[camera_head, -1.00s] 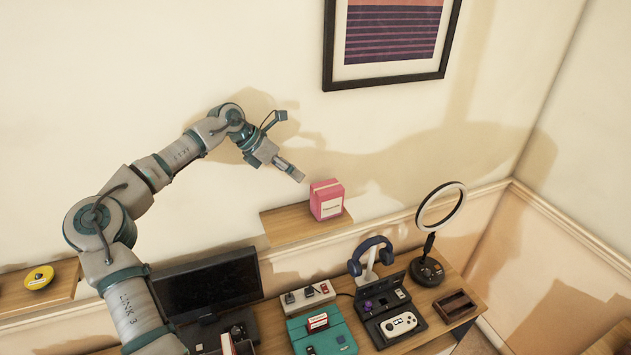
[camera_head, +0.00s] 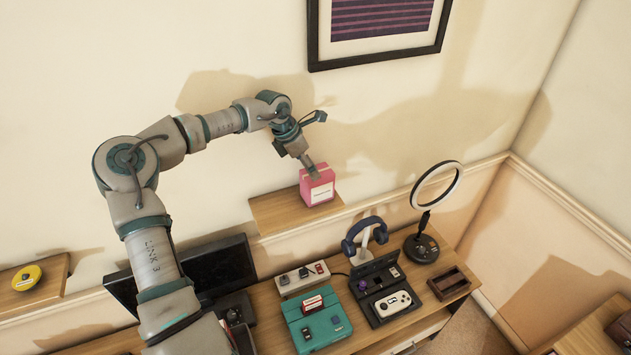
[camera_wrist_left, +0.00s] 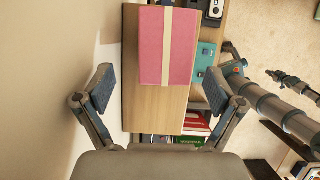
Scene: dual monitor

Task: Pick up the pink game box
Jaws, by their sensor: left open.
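The pink game box (camera_head: 317,187) stands upright on a small wooden wall shelf (camera_head: 270,214), with a white label on its front. My left gripper (camera_head: 312,150) is just above and behind the box in the head view, reaching down toward its top. In the left wrist view the box (camera_wrist_left: 168,46) lies ahead of the open fingers (camera_wrist_left: 165,92), in the upper middle of the picture, with a cream stripe along it. The fingers are apart and empty, and do not appear to touch the box. My right gripper is not clearly seen.
Below the shelf, a desk holds a dark monitor (camera_head: 225,265), a teal console (camera_head: 316,320), blue headphones (camera_head: 364,234), a black case with a white controller (camera_head: 391,303) and a ring light (camera_head: 436,186). A framed picture (camera_head: 376,28) hangs above. The shelf's left part is bare.

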